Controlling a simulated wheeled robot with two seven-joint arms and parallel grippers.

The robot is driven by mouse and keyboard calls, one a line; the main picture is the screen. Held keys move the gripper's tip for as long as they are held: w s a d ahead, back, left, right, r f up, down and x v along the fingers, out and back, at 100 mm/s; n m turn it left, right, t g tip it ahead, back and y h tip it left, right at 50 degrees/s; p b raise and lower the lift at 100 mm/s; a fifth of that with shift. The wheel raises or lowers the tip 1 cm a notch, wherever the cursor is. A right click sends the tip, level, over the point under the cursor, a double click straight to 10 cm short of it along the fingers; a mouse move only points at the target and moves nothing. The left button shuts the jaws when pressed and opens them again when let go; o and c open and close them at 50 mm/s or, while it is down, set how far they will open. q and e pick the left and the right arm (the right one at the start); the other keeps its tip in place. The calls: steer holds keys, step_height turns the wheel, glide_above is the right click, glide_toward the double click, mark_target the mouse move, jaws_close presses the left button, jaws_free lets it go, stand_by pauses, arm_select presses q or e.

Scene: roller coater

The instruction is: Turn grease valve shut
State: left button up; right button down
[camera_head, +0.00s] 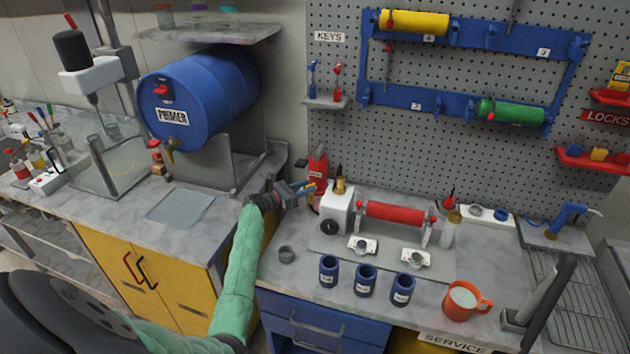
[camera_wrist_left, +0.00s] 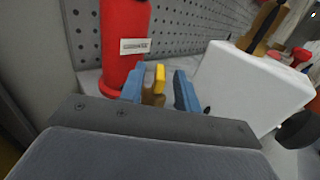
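The grease valve looks like a small brass body (camera_wrist_left: 152,98) with a yellow lever (camera_wrist_left: 159,76), beside a red labelled cylinder (camera_wrist_left: 122,40). In the head view the yellow lever (camera_head: 309,189) shows just below the red cylinder (camera_head: 317,168). My left gripper (camera_head: 300,189) is at the valve. In the left wrist view its blue fingers (camera_wrist_left: 159,90) are apart, one on each side of the lever and brass part. A gap shows between the lever and the right finger. The valve's lower part is hidden behind the gripper body. My right gripper is not in view.
A white roller machine (camera_head: 336,211) with a red roller (camera_head: 395,214) stands close to the right of the gripper. Several blue cups and an orange mug (camera_head: 463,303) line the front. A blue drum (camera_head: 205,97) lies at left. A pegboard (camera_head: 340,120) rises behind.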

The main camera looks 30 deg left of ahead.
arm_select(q)
steer(key=p+x, duration=0.1)
steer(key=x, duration=0.2)
steer(key=shift+w+r, duration=0.15)
steer(key=shift+w+d+p, duration=0.3)
steer(key=shift+w, duration=0.1)
jaws_close()
